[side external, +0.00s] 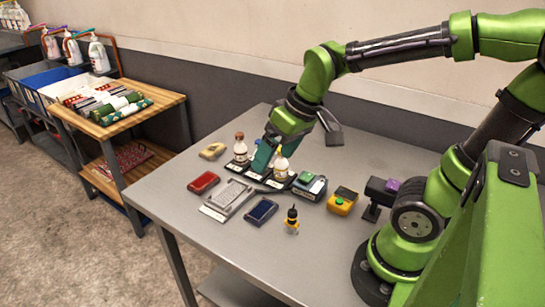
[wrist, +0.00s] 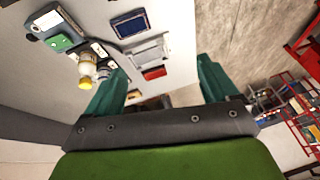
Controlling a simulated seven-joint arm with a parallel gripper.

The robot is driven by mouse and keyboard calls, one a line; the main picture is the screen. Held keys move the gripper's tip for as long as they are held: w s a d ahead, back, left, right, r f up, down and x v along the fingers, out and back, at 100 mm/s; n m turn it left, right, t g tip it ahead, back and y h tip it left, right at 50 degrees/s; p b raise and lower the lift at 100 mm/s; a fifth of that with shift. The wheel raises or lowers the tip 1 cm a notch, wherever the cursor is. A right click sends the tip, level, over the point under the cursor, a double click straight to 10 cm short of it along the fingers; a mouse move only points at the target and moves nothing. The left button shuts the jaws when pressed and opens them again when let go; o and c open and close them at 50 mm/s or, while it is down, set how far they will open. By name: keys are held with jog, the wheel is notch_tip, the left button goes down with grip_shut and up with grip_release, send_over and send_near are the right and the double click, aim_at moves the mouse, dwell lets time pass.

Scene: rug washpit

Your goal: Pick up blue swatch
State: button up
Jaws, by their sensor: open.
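A flat dark blue piece in a grey frame, which looks like the blue swatch (side external: 261,211), lies on the near part of the grey table. It also shows at the top of the wrist view (wrist: 130,25). My gripper (side external: 262,163) is above the table, beyond the swatch, among the bottles in the side view. The gripper is apart from the swatch. Its fingers partly hide the bottle rack.
Close around the gripper stand a brown-capped bottle (side external: 240,150) and a yellow-topped bottle (side external: 281,166). The table's front (side external: 225,257) is clear.

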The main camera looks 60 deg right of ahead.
jog(key=w+d+f+n+g+h, duration=0.1)
jog(key=w+d+f+n+g, duration=0.15)
jog(key=n, duration=0.45)
jog(key=w+d+f+n+g, duration=0.1)
jog(key=w+f+n+g, duration=0.1)
jog(key=w+n, duration=0.3)
jog(key=n, duration=0.7)
send_over(262, 208)
notch_tip(262, 208, down, 11)
jog(key=shift+w+f, duration=0.15)
jog(key=f, duration=0.5)
jog(key=shift+s, duration=0.2)
